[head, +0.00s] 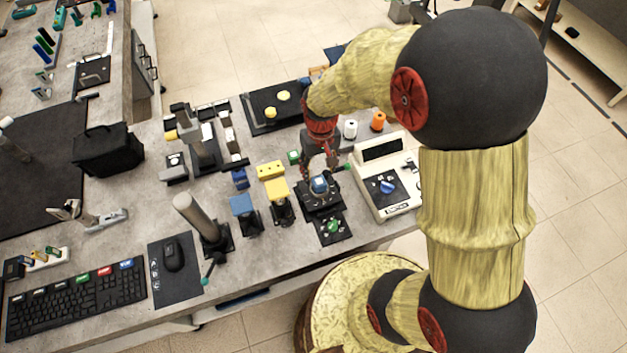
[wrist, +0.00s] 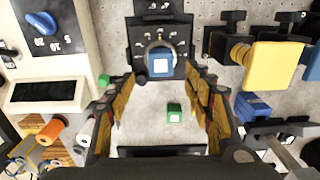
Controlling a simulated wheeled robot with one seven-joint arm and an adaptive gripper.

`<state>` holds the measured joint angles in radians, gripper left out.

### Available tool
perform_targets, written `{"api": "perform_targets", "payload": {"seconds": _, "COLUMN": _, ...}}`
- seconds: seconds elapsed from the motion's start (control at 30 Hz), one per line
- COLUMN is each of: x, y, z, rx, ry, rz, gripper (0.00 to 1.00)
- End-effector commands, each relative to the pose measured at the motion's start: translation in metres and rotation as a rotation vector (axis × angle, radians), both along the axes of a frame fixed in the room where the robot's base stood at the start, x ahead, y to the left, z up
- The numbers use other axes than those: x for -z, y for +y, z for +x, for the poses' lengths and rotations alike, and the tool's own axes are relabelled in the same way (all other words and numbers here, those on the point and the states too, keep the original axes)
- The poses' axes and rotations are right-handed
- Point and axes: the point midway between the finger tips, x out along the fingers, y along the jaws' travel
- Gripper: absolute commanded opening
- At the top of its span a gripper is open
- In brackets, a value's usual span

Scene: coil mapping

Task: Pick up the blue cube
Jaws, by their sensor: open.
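A blue cube with a pale square on its face (wrist: 159,64) sits on a black device with a dial scale (wrist: 140,38). In the head view the blue cube (head: 319,185) is just below my gripper (head: 321,164). In the wrist view my gripper (wrist: 162,82) is open and empty, its fingers reaching toward the cube from either side. The cube is just beyond the fingertips and appears apart from them. A green cube with a pale square (wrist: 174,112) shows between the fingers, lying on the bench.
A cream device with a blue knob (head: 387,186) stands close on the right. A yellow-topped fixture (head: 277,188) and a blue-topped one (head: 243,205) stand on the left, with another blue block (wrist: 250,107) nearby. Orange (head: 378,121) and white (head: 350,128) spools stand behind.

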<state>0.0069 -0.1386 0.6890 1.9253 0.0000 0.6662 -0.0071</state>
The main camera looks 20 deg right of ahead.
Motion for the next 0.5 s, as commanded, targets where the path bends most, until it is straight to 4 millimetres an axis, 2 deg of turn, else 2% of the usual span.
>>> {"api": "perform_targets", "payload": {"seconds": 0.1, "x": 0.014, "y": 0.0, "z": 0.0, "rx": 0.0, "ry": 0.002, "rz": 0.0, "gripper": 0.52}}
{"api": "perform_targets", "payload": {"seconds": 0.27, "x": 0.025, "y": 0.001, "z": -0.002, "rx": 0.0, "ry": 0.001, "rz": 0.0, "gripper": 0.52}}
{"api": "perform_targets", "payload": {"seconds": 0.5, "x": 0.059, "y": 0.003, "z": -0.005, "rx": 0.0, "ry": 0.003, "rz": 0.0, "gripper": 0.52}}
